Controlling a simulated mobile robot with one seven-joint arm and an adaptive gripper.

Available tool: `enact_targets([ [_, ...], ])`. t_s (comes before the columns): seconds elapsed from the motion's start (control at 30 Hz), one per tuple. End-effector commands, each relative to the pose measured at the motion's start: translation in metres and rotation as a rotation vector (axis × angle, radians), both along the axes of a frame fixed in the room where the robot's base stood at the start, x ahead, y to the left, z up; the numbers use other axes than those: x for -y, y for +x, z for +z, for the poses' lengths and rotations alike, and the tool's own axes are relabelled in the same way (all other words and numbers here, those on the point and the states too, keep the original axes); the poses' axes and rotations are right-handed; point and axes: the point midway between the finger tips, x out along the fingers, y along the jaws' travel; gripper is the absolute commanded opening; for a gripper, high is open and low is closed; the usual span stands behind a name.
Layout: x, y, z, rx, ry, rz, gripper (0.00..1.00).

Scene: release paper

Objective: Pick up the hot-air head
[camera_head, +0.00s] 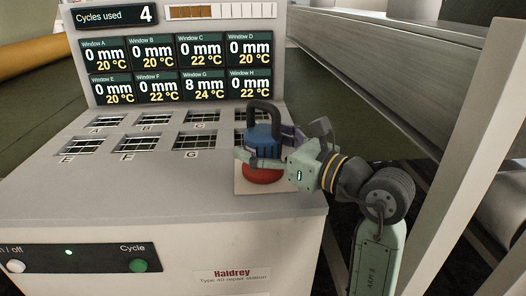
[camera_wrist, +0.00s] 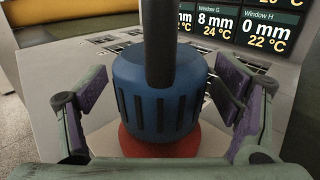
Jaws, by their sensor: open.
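The hot-air head has a ribbed blue body (camera_head: 262,140), a black loop handle (camera_head: 265,105) on top and a red base (camera_head: 262,175). It stands upright on a pale square pad (camera_head: 283,188) at the right of the station's top. My gripper (camera_head: 262,150) reaches in from the right. In the wrist view the blue body (camera_wrist: 158,98) sits between my two open fingers, with a visible gap on each side. The black handle rises through the middle of that view, and the red base (camera_wrist: 160,146) shows below. My gripper hides part of the head and pad.
The repair station's top (camera_head: 110,187) carries several labelled grille windows, left of the head. A display panel (camera_head: 180,65) stands behind; Window G reads 8 mm. The front has a green Cycle button (camera_head: 138,265). A metal beam (camera_head: 390,60) and pale post (camera_head: 470,160) stand right.

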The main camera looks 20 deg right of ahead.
Motion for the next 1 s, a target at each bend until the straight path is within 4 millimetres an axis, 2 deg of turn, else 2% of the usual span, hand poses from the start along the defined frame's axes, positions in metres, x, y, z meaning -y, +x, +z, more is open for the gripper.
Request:
enact_targets([
  [0.07,0.0002,-0.0001,-0.0002,0.000,0.000,0.000,0.81],
  [1.0,0.0002,-0.0004,-0.0001,0.000,0.001,0.000,0.18],
])
